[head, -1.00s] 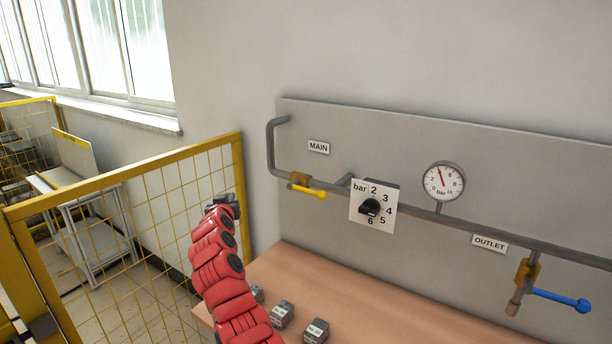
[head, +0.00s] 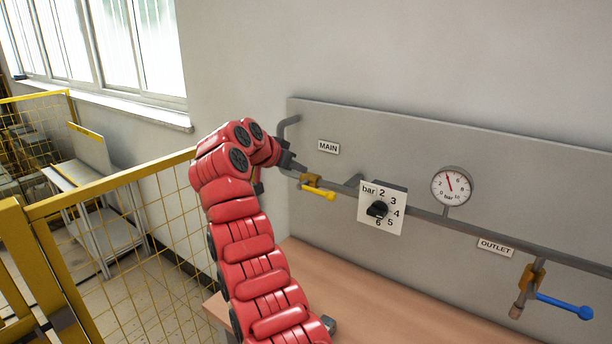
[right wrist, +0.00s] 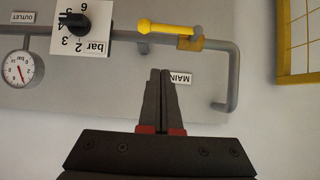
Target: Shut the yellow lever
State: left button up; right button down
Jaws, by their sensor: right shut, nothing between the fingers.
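The yellow lever (head: 319,193) sits on the pipe below the MAIN label, attached to a brass-coloured valve body (head: 309,181). It points to the right, nearly along the pipe and tilted slightly down in the head view. In the right wrist view, which is upside down, the yellow lever (right wrist: 165,28) lies along the pipe. My right gripper (head: 297,166) is close to the left of the valve and a little above it, its fingers together and empty. In the right wrist view the fingertips (right wrist: 160,73) are apart from the lever. My left gripper is not visible.
A pressure dial knob (head: 378,209), a gauge (head: 452,186) and a blue outlet lever (head: 565,305) are on the panel right of the yellow lever. A wooden table (head: 400,300) lies below. A yellow mesh fence (head: 130,230) stands left.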

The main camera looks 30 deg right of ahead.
jog(key=a+f+p+x, duration=0.1)
jog(key=f+p+x, duration=0.1)
jog(key=p+x, duration=0.4)
jog(key=shift+s+f+x, duration=0.25)
jog(key=shift+x, duration=2.45)
jog(key=shift+a, duration=0.1)
